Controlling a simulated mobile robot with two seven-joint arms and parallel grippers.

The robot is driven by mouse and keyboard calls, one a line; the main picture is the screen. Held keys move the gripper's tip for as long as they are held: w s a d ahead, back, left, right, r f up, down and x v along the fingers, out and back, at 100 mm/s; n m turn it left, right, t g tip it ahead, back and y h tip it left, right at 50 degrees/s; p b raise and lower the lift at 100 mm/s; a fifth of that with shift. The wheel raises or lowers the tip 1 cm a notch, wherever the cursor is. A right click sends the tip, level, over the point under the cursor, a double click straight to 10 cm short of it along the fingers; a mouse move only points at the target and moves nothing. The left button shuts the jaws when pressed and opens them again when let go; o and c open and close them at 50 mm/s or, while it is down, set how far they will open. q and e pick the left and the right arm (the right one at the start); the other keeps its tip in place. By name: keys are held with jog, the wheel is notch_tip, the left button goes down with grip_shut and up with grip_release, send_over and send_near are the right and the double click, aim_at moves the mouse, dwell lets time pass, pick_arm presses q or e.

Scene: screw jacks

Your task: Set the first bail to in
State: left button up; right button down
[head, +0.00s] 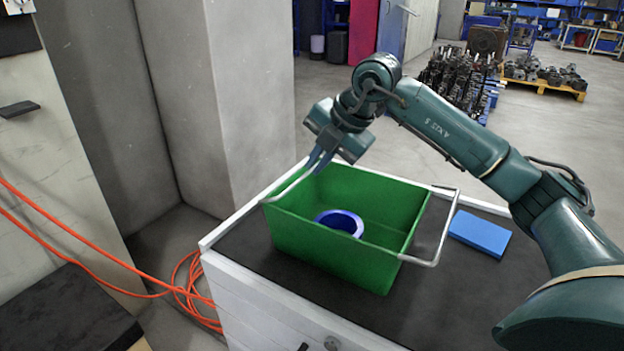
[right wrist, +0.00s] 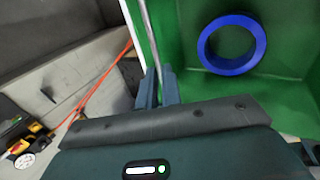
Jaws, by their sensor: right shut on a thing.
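A green crate (head: 330,258) stands on the dark worktop; it also fills the right of the right wrist view (right wrist: 190,45). It has two thin metal bails. The left bail (head: 283,191) runs along the crate's left rim, and the right bail (head: 445,228) sticks out past the right side. My right gripper (head: 317,163) is at the left bail and shut on it; in the right wrist view the rod (right wrist: 150,35) passes between the fingers (right wrist: 158,85). Which of the two is the first bail, I cannot tell. My left gripper is not in view.
A blue ring (head: 352,216) lies inside the crate. A flat blue block (head: 480,233) lies on the worktop (head: 430,300) to the crate's right. A grey pillar (head: 250,90) stands behind on the left. Orange cables (head: 90,247) hang at the left.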

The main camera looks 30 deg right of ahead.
jog(key=f+t+b, duration=0.1)
jog(key=b, duration=0.1)
jog(key=f+t+y+b, duration=0.1)
jog(key=b, duration=0.2)
jog(key=s+f+b, duration=0.1)
jog(key=b, duration=0.1)
jog(key=shift+d+t+y, duration=0.3)
jog(key=shift+t, duration=0.1)
jog(key=t+b, duration=0.1)
jog(key=b, duration=0.3)
jog(key=shift+s+d+f+y, duration=0.1)
jog(key=shift+s+f+y, duration=0.1)
jog(key=shift+y, duration=0.2)
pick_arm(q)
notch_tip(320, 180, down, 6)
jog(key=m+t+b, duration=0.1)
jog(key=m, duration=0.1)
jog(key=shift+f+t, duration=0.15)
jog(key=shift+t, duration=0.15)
pick_arm(e)
jog(key=shift+r+t, duration=0.1)
jog(key=shift+t, duration=0.3)
jog(key=c, duration=1.6)
grip_release()
jog(key=shift+o, duration=0.2)
